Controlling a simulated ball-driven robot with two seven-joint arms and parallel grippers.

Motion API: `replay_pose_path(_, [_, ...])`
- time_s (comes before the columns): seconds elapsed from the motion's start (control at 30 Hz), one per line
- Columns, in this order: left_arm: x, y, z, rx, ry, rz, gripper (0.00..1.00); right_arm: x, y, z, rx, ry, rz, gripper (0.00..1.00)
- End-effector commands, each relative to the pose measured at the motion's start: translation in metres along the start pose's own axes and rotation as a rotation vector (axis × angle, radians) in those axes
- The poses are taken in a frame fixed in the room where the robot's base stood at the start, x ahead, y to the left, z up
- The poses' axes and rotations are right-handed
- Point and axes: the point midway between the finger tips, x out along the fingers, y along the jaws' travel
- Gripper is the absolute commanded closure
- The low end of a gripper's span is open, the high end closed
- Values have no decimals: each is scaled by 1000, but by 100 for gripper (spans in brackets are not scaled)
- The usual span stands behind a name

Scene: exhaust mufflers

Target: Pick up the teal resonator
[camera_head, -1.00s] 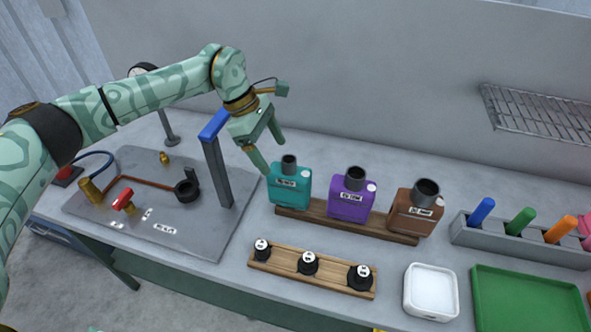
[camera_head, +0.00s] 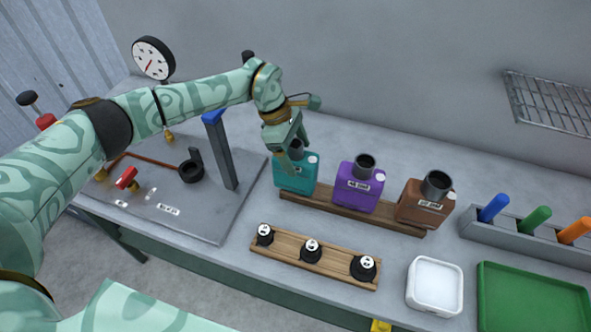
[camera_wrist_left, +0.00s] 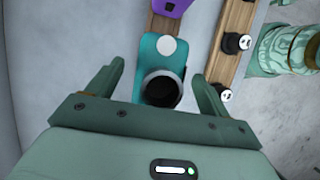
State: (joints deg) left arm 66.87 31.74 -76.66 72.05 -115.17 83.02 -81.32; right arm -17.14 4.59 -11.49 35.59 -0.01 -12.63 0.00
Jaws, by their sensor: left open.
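The teal resonator (camera_head: 293,179) is a box-shaped can with a dark round neck and a white cap. It stands upright at the left end of a wooden rack (camera_head: 333,208). My left gripper (camera_head: 297,160) is open, right above and around its top in the head view. In the left wrist view, the teal resonator (camera_wrist_left: 149,54) lies between the two spread fingers of the left gripper (camera_wrist_left: 155,85), with gaps on both sides of its neck. No second gripper shows; a green patterned part of my body is at the bottom of the head view.
A purple can (camera_head: 355,188) and a brown can (camera_head: 425,206) stand right of it on the rack. In front is a wooden strip (camera_head: 287,257) with black plugs. A grey plate (camera_head: 211,223) with a blue-topped post (camera_head: 219,150) is to the left. A white tray (camera_head: 435,303) is front right.

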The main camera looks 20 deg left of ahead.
Motion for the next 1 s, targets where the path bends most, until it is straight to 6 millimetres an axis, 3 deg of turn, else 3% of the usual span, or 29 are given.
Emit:
replay_pose_path(0.1, [15,0,0,-2,-1,0,20,1,0,0,0,0,0,64])
replay_pose_path(0.3, [16,0,0,-1,-1,1,20,1,1,0,0,-1,1,64])
replay_pose_path(0.47, [15,0,0,-1,-1,1,64,1,1,1,0,-1,1,64])
replay_pose_path(0.83, [12,1,1,0,-2,4,66,1,1,1,1,-1,1,64])
replay_pose_path(1.0, [-1,2,6,2,-2,6,66,1,0,1,1,-2,1,64])
